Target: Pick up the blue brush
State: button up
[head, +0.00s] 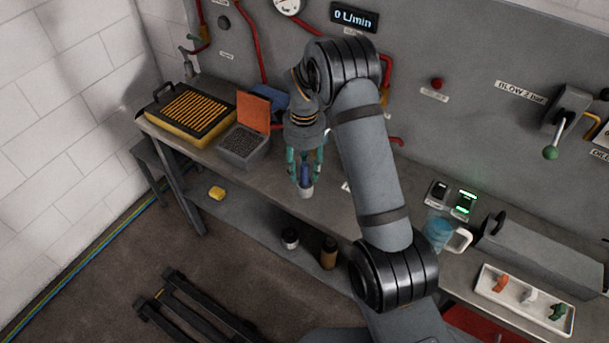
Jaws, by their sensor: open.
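A slim blue upright thing (305,175), which looks like the blue brush, shows between the fingers of my gripper (306,182). Its lower end meets a small pale cup or base (306,192) on the workbench (345,215); I cannot tell whether it stands in it or is part of it. My gripper points down with its green fingers apart, one on each side of the blue thing. I cannot tell whether either finger touches it. The upper part of the blue thing is hidden by the gripper.
Left on the bench are a yellow-black slatted box (188,112), a grey bin (243,147) and an orange panel (254,111). Right are a blue-filled jug (437,232), a grey case (545,255) and a white tray (490,285). A sponge (217,193) and two bottles sit on the lower shelf.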

jog(key=shift+c, duration=0.2)
grip_shut()
dwell(0.3)
